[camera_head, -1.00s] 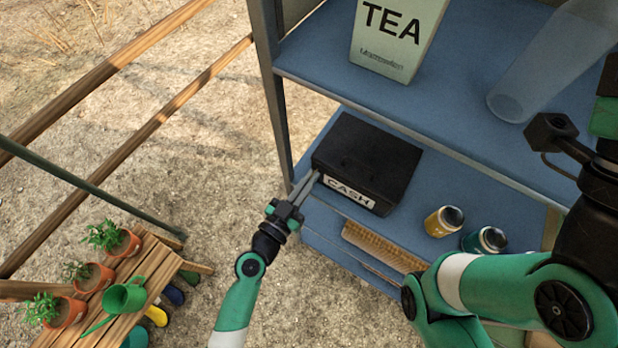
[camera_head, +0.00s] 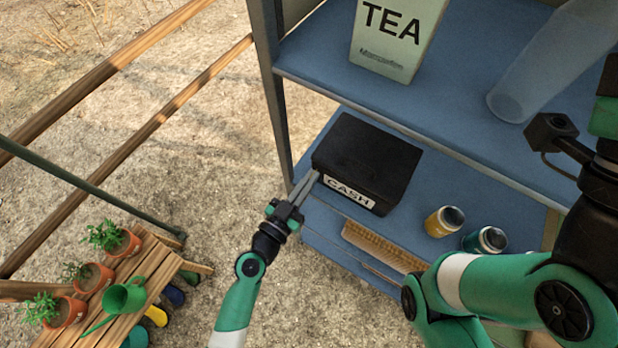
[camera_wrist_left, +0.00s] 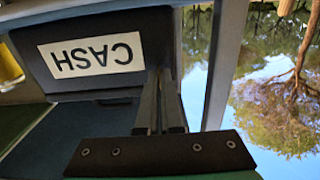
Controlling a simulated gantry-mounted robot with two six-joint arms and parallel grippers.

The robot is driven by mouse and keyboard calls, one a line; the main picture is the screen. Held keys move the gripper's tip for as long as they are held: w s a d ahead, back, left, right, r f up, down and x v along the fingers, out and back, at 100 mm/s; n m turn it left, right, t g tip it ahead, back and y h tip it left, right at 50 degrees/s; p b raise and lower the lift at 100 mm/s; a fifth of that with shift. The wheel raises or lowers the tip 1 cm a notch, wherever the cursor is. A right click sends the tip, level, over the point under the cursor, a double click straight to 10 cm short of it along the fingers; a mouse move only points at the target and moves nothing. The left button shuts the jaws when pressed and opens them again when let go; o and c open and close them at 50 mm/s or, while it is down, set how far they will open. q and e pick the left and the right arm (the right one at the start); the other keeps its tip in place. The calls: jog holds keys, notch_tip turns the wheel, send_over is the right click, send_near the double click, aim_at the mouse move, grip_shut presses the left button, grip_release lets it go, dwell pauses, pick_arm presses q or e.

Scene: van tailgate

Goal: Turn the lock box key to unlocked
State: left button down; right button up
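The black lock box (camera_head: 365,165) with a white CASH label sits on the lower blue shelf, lid down. In the left wrist view the box (camera_wrist_left: 130,25) appears upside down. My left gripper (camera_head: 313,176) is at the box's left front corner, beside the label. In the wrist view its two fingers (camera_wrist_left: 161,85) lie close together against the box's end. I cannot see the key or keyhole, so I cannot tell whether the fingers hold the key.
A TEA box (camera_head: 395,40) and a clear cylinder (camera_head: 545,65) stand on the upper shelf. A shelf post (camera_head: 277,110) rises close to my left gripper.

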pick_arm(q)
jog(key=shift+n, duration=0.4)
jog(key=n+b, duration=0.1)
jog(key=n, duration=0.2)
jog(key=shift+a+n, duration=0.1)
jog(key=shift+n, duration=0.2)
jog(key=n, duration=0.4)
jog(key=shift+n, duration=0.3)
jog(key=n, duration=0.8)
jog(key=shift+w+f+n, duration=0.1)
jog(key=shift+n, duration=0.3)
jog(key=c, duration=1.1)
grip_release()
